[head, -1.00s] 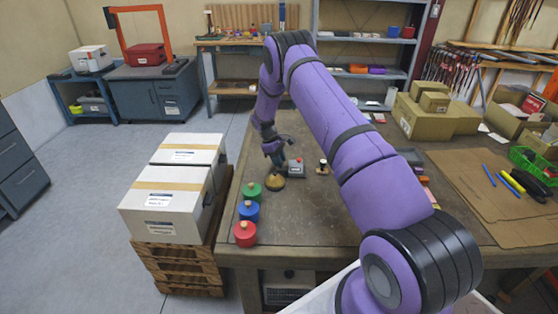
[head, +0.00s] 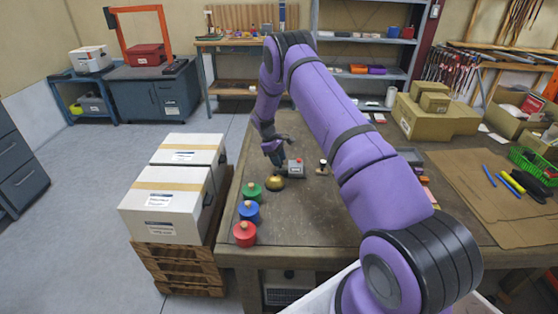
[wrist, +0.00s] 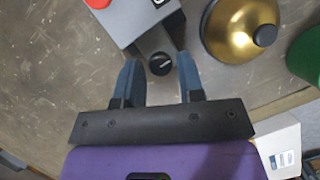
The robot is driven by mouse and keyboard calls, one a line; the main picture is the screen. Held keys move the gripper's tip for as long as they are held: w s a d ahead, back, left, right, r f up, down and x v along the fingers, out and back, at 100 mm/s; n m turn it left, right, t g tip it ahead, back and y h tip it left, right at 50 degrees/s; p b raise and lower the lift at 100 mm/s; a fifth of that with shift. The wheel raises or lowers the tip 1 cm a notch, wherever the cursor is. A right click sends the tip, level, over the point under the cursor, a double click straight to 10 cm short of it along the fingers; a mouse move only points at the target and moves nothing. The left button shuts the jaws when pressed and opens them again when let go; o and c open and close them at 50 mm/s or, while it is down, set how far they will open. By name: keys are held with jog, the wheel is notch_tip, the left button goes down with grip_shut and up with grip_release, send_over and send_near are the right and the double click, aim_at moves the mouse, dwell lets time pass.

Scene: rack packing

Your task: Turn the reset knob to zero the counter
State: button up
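The counter is a small grey box (head: 295,169) with a red button on top, standing on the workbench. In the wrist view its grey body (wrist: 140,17) is at the top, with part of the red button (wrist: 98,3) at the edge. The black reset knob (wrist: 160,64) has a white pointer line and sits at the box's near side. My gripper (wrist: 159,66) is open, with one blue-grey finger on each side of the knob and a visible gap to both. In the head view my gripper (head: 279,161) is beside the counter, and the knob cannot be made out.
A brass dome with a black top (wrist: 240,30) stands close to the right finger. Green (head: 252,191), blue (head: 249,211) and red (head: 245,233) knobbed pieces line the bench's left edge. A small black-topped item (head: 322,166) stands right of the counter.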

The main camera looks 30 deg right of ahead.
jog(key=v, duration=1)
jog(key=shift+r, duration=0.25)
jog(key=shift+a, duration=0.1)
jog(key=s+a+r+m+t, duration=0.1)
jog(key=s+a+r, duration=0.15)
jog(key=r, duration=0.75)
jog(key=s+a+r+m+t, duration=0.1)
jog(key=s+a+r, duration=0.15)
jog(key=r, duration=0.65)
jog(key=s+a+r+m+t+y, duration=0.1)
jog(key=s+a+r+t, duration=0.25)
jog(key=s+r, duration=0.95)
jog(key=s+a+r+m+t, duration=0.1)
jog(key=s+a+r, duration=0.25)
jog(key=s, duration=0.45)
jog(key=s+a+r+m+t, duration=0.15)
jog(key=s+r, duration=0.25)
jog(key=s, duration=0.4)
jog(key=s+a+f+m+t+y, duration=0.1)
jog(key=s+a+f, duration=0.1)
jog(key=s, duration=1.2)
jog(key=shift+s+a, duration=0.25)
jog(key=shift+s, duration=0.05)
